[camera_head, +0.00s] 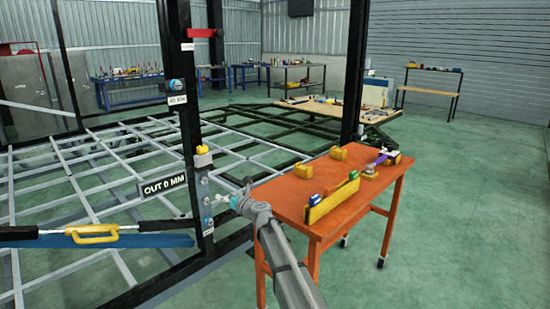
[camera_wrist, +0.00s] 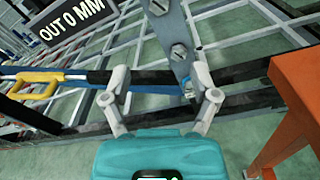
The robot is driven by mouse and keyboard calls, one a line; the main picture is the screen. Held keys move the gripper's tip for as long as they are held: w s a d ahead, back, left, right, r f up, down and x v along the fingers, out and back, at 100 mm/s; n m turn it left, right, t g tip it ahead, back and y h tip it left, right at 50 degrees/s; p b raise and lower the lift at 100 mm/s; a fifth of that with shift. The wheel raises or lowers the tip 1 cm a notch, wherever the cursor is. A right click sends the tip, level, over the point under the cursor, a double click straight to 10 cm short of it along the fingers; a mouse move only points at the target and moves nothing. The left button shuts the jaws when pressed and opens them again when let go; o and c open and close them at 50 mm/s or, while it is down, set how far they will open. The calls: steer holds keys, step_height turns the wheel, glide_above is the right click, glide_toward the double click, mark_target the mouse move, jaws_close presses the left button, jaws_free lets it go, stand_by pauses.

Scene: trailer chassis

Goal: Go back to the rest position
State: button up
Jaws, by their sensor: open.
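My gripper (camera_wrist: 165,85) is open, with its two pale fingers spread apart and nothing seen between them. In the head view my gripper (camera_head: 232,200) is at the end of my grey arm, between the trailer frame's black upright (camera_head: 193,140) and the orange cart (camera_head: 333,208). A grey bolted plate (camera_head: 205,195) on the upright lies just beyond the fingers. In the wrist view this plate (camera_wrist: 178,45) shows two slotted bolts. I cannot tell whether the fingers touch it.
The cart carries yellow blocks and tools, close to my arm's right. A sign reading "OUT 0 MM" (camera_head: 162,186) and a yellow-handled strap ratchet (camera_head: 92,234) are on the left. Workbenches (camera_head: 130,82) stand at the back. The green floor (camera_head: 470,200) at right is clear.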

steer(key=s+d+f+n+g+h, duration=0.4)
steer(key=s+d+f+n+h, duration=0.15)
steer(key=s+d+n, duration=0.6)
steer(key=s+d+f+n+g+h, duration=0.35)
steer(key=s+d+f+n, duration=0.35)
steer(key=s+d, duration=0.75)
steer(key=s+d+f+n+g+h, duration=0.45)
steer(key=s+d+n, duration=0.65)
steer(key=d, duration=0.5)
step_height(320, 180, up, 24)
steer(key=t+p, duration=0.1)
steer(key=p, duration=2.3)
steer(key=shift+w+a+f, duration=0.2)
steer(key=shift+w+f, duration=0.05)
steer(key=shift+w, duration=0.05)
